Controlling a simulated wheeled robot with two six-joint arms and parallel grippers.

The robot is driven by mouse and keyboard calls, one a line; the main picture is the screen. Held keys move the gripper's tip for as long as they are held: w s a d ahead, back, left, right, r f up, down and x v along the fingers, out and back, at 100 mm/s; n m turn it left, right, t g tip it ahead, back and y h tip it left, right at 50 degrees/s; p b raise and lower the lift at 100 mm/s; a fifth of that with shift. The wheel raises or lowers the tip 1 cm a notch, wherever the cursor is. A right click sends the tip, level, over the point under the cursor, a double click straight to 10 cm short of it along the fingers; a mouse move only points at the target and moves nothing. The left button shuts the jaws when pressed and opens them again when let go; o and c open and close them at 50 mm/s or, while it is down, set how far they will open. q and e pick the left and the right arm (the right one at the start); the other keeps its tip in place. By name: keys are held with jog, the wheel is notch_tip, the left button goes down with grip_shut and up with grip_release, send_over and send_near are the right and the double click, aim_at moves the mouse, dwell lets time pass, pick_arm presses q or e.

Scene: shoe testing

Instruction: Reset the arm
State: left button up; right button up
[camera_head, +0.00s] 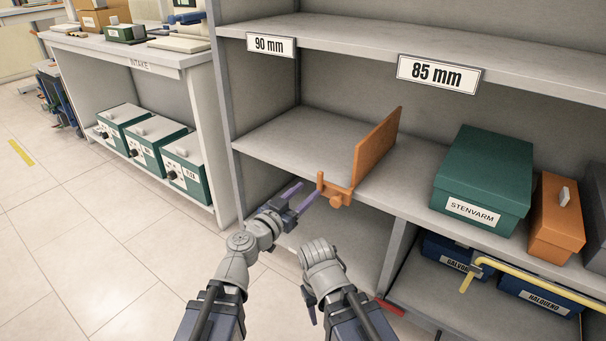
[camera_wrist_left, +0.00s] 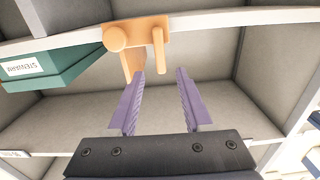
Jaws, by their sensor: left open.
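My left gripper (camera_head: 309,191) is open, with its purple fingers pointing at the front edge of the shelf. An orange divider panel (camera_head: 376,149) stands upright on the shelf, with an orange clamp and knob at the shelf's front edge. The clamp (camera_wrist_left: 137,34) is just beyond the fingertips in the left wrist view; I cannot tell whether they touch. My right arm (camera_head: 345,295) is folded low in the middle of the head view, and its gripper fingers do not show.
A green STENVARM box (camera_head: 483,172) and an orange box (camera_head: 557,218) stand right of the divider. Blue boxes (camera_head: 540,292) and a yellow bar (camera_head: 535,273) are below. The intake bench (camera_head: 140,62) is left. The shelf bay (camera_head: 300,140) left of the divider is empty.

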pick_arm(q)
jog(key=shift+f, duration=0.1)
jog(key=s+a+f+n+g+y, duration=0.1)
jog(key=s+a+f+g+y, duration=0.15)
jog(key=f+g, duration=0.4)
jog(key=s+a+f+g+y, duration=0.1)
jog(key=s+a+f+g, duration=0.2)
jog(key=f, duration=0.6)
jog(key=s+a+f+n+g+y, duration=0.2)
jog(key=s+a+f+n+y, duration=0.15)
jog(key=a, duration=0.25)
jog(key=s+a+f+n+g+y, duration=0.2)
jog(key=s+a+f+n+y, duration=0.1)
jog(key=s+a, duration=0.3)
jog(key=s+d+r+m+g+y+p, duration=0.1)
jog(key=s+d+r+m+p, duration=0.1)
jog(key=d+r+p, duration=0.5)
jog(key=s+d+r+m+y+p, duration=0.1)
jog(key=s+d+r+m+p, duration=0.15)
jog(key=r+p, duration=0.8)
notch_tip(320, 180, up, 37)
jog(key=p, duration=3.7)
jog(key=shift+s+d+r+n, duration=0.15)
jog(key=shift+s+n, duration=0.15)
jog(key=shift+s, duration=0.05)
